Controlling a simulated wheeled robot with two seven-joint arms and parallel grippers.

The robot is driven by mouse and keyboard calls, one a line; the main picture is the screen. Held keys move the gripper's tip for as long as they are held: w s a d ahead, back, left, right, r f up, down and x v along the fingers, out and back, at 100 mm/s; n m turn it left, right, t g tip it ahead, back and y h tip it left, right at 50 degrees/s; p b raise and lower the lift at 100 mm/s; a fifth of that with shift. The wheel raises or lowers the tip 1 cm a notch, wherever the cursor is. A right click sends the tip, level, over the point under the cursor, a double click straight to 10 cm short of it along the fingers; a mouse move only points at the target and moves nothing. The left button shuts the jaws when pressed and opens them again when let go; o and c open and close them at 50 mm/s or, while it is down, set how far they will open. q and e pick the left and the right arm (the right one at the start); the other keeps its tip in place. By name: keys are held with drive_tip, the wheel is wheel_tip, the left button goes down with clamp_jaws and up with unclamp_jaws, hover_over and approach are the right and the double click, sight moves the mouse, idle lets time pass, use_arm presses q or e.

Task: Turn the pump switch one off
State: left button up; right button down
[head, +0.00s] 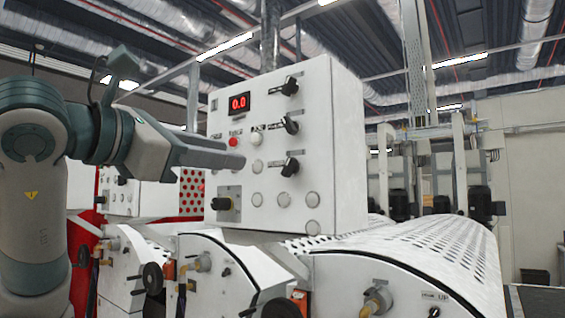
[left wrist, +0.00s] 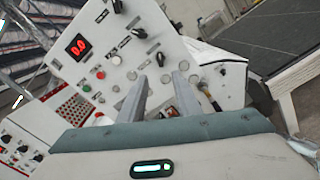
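A white control panel (head: 325,140) carries a column of three black rotary switches: top (head: 290,86), middle (head: 290,125) and bottom (head: 290,166). Their labels are too small to read, so I cannot tell which is pump switch one. The three also show in the left wrist view as top (left wrist: 117,6), middle (left wrist: 138,32) and bottom (left wrist: 160,59). My left gripper (head: 242,160) is in front of the panel, left of the bottom switch. In the left wrist view its fingers (left wrist: 160,76) are apart and empty, with the bottom switch just beyond their tips. My right gripper is not in view.
The panel also has a red display (head: 239,102) reading 0.0, a red button (head: 233,142), several pale round buttons and a black knob (head: 222,204) at lower left. Below are white machine housings with a perforated cover (head: 420,245) and valves (head: 375,300).

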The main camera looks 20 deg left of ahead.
sight(287, 165)
use_arm(q)
drive_tip(key=p+x, duration=0.6)
drive_tip(key=x, duration=0.9)
drive_tip(key=shift+p, duration=0.35)
drive_tip(key=shift+w+d, duration=0.2)
drive_tip(key=shift+w, duration=0.4)
drive_tip(key=shift+f, duration=0.1)
clamp_jaws()
